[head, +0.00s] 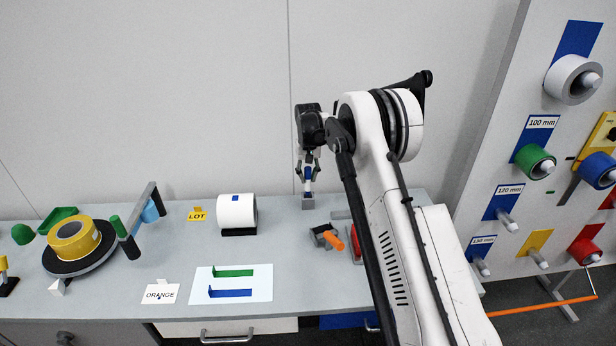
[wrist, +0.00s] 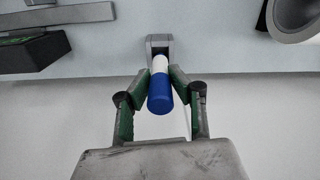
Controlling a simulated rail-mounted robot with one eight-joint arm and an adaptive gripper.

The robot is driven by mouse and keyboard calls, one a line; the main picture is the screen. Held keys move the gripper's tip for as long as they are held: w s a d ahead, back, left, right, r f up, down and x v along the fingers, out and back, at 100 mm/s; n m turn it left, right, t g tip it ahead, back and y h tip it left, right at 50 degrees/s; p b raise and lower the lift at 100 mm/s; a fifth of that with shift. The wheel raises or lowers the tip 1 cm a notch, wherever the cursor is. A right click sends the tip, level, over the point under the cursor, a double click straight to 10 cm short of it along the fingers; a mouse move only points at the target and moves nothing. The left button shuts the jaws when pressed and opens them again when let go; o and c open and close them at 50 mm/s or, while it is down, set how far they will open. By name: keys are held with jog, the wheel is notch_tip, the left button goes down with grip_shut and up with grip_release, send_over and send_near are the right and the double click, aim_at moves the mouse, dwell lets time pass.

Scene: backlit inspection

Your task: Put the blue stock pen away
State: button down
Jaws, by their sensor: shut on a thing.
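The blue stock pen (wrist: 160,98) has a blue body and a white part at its far end. My gripper (wrist: 160,88) is shut on it, with a green-padded finger on each side. The white end points at a small grey holder (wrist: 160,42). It overlaps the holder's opening in the wrist view, but I cannot tell how far it is inside. In the head view my gripper (head: 308,175) points down over the same grey holder (head: 308,203) at the back of the bench, with the pen upright between the fingers.
A white roll (head: 236,211) on a black base stands left of the holder. An orange-handled tool (head: 333,240) lies in front, close to my arm. A white card (head: 231,284) with green and blue strips lies at front left. A yellow roll (head: 74,240) sits farther left.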

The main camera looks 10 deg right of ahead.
aim_at(308, 190)
jog(key=shift+f+b, duration=1.4)
jog(key=shift+f, duration=0.5)
jog(key=c, duration=1.5)
grip_release()
jog(key=shift+r, duration=0.1)
notch_tip(308, 190, up, 12)
jog(key=shift+f, duration=0.1)
